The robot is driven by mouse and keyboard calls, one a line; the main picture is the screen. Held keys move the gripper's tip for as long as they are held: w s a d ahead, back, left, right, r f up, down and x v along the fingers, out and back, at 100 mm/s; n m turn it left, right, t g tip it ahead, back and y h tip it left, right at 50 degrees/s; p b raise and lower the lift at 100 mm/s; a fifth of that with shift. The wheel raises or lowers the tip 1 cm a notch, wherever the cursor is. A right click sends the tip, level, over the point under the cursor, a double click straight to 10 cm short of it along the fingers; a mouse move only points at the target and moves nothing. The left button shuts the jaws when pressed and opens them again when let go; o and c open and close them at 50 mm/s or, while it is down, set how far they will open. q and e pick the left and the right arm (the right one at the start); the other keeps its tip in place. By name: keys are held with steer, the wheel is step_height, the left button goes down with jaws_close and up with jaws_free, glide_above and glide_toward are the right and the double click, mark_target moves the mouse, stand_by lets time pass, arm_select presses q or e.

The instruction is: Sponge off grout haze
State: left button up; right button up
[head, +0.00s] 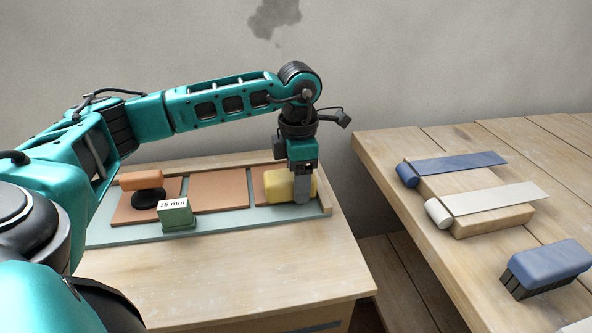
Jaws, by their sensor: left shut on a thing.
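A yellow sponge (275,187) is at the right end of a tiled board, over the rightmost terracotta tile. My left gripper (302,197) comes down from above and is shut on the sponge at its right part. The sponge appears to be at the tile surface, but I cannot tell whether it touches. The middle terracotta tile (218,190) is bare. The left tile (123,212) is partly hidden by an orange-topped tool with a black base (141,180). No clear haze shows on the tiles. My right gripper is out of view.
A green block marked 15 mm (176,215) stands at the board's front edge. A wooden rim (326,196) bounds the board. The bench front (220,270) is clear. A separate right table holds blue (455,166) and cream (500,198) strips and a blue-topped brush (548,262).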

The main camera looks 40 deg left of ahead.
arm_select(q)
steer(key=shift+w+a+f, duration=0.1)
steer(key=shift+w+a, duration=0.5)
steer(key=shift+a, duration=0.15)
steer(key=shift+w+a+f, duration=0.1)
steer(key=shift+w+a, duration=0.45)
steer(key=shift+a, duration=0.2)
steer(key=shift+w+a+r, duration=0.1)
steer(key=shift+w+a, duration=0.5)
steer(key=shift+a, duration=0.15)
steer(key=shift+w+a, duration=0.55)
steer(key=shift+a, duration=0.2)
steer(key=shift+w+a+r, duration=0.1)
steer(key=shift+a+r, duration=0.05)
steer(key=shift+s+d+p, duration=0.5)
steer(key=shift+d+p, duration=0.2)
steer(key=shift+s+d, duration=0.45)
steer(key=shift+d, duration=0.15)
steer(key=shift+s+d+p, duration=0.65)
steer(key=shift+s+d, duration=0.2)
steer(key=shift+d, duration=0.25)
steer(key=shift+s+d+f, duration=0.25)
steer(key=shift+s+d, duration=0.5)
steer(key=shift+d, duration=0.15)
